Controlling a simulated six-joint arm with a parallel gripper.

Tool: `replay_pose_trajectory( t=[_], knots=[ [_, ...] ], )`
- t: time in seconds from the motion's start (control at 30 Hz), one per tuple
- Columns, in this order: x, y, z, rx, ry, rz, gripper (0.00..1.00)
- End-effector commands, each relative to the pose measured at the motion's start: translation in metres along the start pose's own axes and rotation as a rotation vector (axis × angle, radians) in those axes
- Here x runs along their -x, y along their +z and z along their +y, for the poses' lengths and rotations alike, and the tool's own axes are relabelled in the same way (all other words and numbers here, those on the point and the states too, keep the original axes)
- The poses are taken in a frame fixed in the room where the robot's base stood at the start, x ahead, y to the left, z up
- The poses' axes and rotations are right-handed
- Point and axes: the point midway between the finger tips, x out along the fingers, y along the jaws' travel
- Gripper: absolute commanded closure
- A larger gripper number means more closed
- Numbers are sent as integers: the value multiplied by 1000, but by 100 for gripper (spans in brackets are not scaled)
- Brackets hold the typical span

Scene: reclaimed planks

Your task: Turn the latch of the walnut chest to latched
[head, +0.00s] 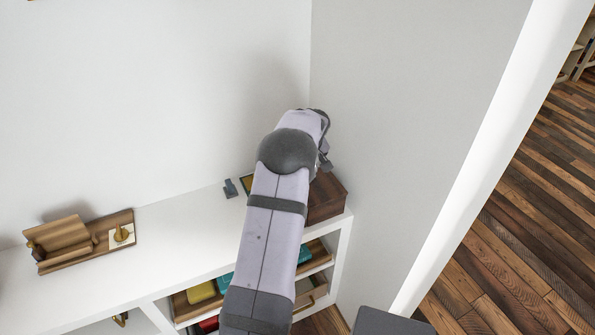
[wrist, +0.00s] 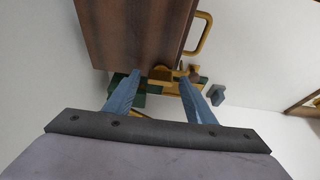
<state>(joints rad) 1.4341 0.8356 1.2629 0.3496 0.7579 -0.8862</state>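The walnut chest (head: 326,198) stands at the right end of the white shelf top, partly hidden behind my arm. In the wrist view the dark brown chest (wrist: 130,35) fills the top left. Brass latch parts (wrist: 163,73) show at its lower edge, beside green pieces (wrist: 117,82). A brass handle (wrist: 206,35) sticks out at its right side. My gripper (wrist: 159,77) is open, its two blue-grey fingers apart on either side of the brass parts. I cannot tell whether they touch, nor the latch's exact position.
A small grey object (head: 230,188) stands left of the chest; it also shows in the wrist view (wrist: 217,95). A wooden stand with brass fittings (head: 75,240) lies farther left. Walls rise behind and to the right. Colored items (head: 202,292) sit in drawers below. The shelf top between is clear.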

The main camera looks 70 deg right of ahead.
Motion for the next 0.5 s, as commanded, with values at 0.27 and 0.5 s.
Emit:
replay_pose_trajectory(
  t=[0.27,0.5],
  knots=[
    [5,0,0,-1,0,0,50],
    [33,0,1,-2,3,3,50]
  ],
)
